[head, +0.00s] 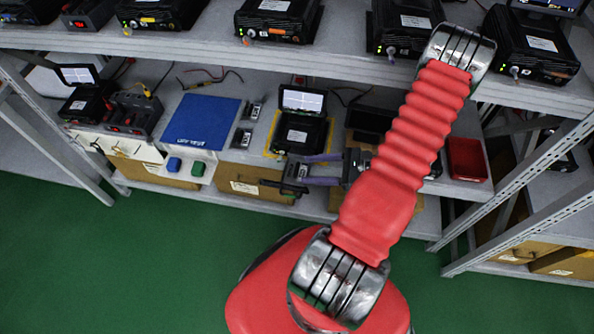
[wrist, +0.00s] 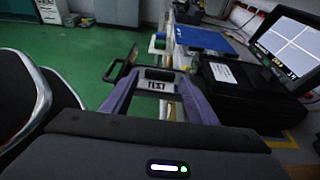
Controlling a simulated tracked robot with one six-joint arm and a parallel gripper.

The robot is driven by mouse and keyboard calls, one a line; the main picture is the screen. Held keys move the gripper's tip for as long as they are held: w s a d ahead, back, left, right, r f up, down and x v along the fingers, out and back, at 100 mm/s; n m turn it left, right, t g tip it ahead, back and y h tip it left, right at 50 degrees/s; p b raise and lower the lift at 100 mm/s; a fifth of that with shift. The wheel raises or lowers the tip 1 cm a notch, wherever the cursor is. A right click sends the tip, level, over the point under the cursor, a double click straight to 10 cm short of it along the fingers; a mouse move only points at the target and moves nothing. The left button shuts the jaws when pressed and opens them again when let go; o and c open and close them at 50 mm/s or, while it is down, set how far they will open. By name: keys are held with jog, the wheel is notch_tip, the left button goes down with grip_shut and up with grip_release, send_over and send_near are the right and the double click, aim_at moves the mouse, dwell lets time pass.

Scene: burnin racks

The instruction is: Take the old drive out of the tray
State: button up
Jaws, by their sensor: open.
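My gripper (head: 305,170) is open at the bench's front edge, with its two purple fingers pointing left. In the wrist view the fingers (wrist: 160,78) stand on either side of a small dark block with a grey face marked TEST, which appears to be the old drive (wrist: 159,73). A gap shows beside the block, and I cannot tell whether either finger touches it. A dark frame with a handle, apparently the tray (head: 284,187), juts past the bench's front edge. The black tester (head: 303,133) with a lit screen (wrist: 291,46) stands behind the fingers. My wrist hides part of the tray.
A blue mat (head: 201,122) lies left of the tester, with two small drives (head: 241,138) beside it. Green and blue blocks (head: 174,164) sit at the front left. A red bin (head: 466,159) is at the right. A shelf of black units (head: 277,18) overhangs the bench.

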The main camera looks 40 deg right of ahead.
aim_at(305, 173)
jog(key=shift+x, duration=1.45)
jog(key=c, duration=0.8)
jog(key=shift+r, duration=0.25)
jog(key=shift+c, duration=0.2)
notch_tip(305, 173, up, 10)
jog(key=shift+f, duration=0.2)
jog(key=shift+r, duration=0.1)
jog(key=shift+r, duration=1.65)
